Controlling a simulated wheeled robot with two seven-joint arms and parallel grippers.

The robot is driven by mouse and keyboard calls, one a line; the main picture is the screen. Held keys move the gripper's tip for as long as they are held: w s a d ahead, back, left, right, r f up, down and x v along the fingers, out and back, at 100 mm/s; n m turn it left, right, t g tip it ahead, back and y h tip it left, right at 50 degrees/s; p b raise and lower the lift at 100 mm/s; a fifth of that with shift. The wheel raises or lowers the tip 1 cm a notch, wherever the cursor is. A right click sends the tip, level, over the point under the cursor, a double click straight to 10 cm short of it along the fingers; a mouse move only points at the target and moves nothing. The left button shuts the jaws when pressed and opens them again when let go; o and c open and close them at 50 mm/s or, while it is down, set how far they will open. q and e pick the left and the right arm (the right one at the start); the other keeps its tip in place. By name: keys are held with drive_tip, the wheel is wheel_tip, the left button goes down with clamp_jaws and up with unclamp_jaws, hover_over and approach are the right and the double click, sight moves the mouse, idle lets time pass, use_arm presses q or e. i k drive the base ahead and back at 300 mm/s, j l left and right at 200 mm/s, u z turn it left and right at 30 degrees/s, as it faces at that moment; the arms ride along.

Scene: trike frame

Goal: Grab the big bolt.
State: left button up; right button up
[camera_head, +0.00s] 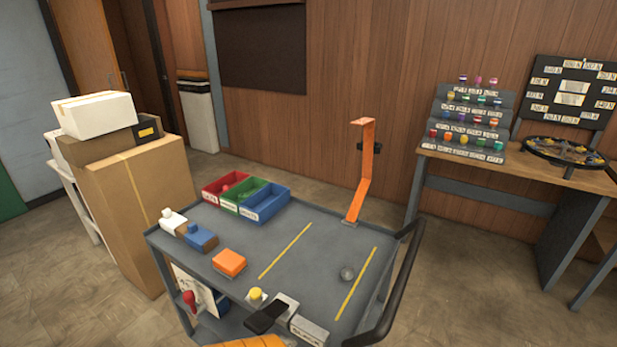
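I cannot pick out the big bolt for sure. A red bin (214,192), a green bin (236,203) and a blue bin (266,205) stand side by side at the cart's back left. Small pieces show in the red and green bins; the blue bin looks empty. Neither of my grippers can be made out in this view.
An orange upright bracket (364,180) stands at the cart's back right. A black handle (400,290) runs along its right side. An orange block (229,262) and a black object (266,317) are nearer. Stacked cartons (145,205) stand left; a workbench (540,174) stands right.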

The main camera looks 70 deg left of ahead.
sight(347, 273)
drive_tip(key=i+u, duration=0.15)
drive_tip(key=u, duration=0.35)
drive_tip(key=i+l+u, duration=0.1)
drive_tip(key=u, duration=0.35)
drive_tip(key=i+l+u, duration=0.1)
drive_tip(key=u, duration=0.4)
drive_tip(key=i+l+u, duration=0.1)
drive_tip(key=u, duration=0.4)
drive_tip(key=i+l+u, duration=0.25)
drive_tip(key=l+u, duration=0.3)
drive_tip(key=j, duration=0.1)
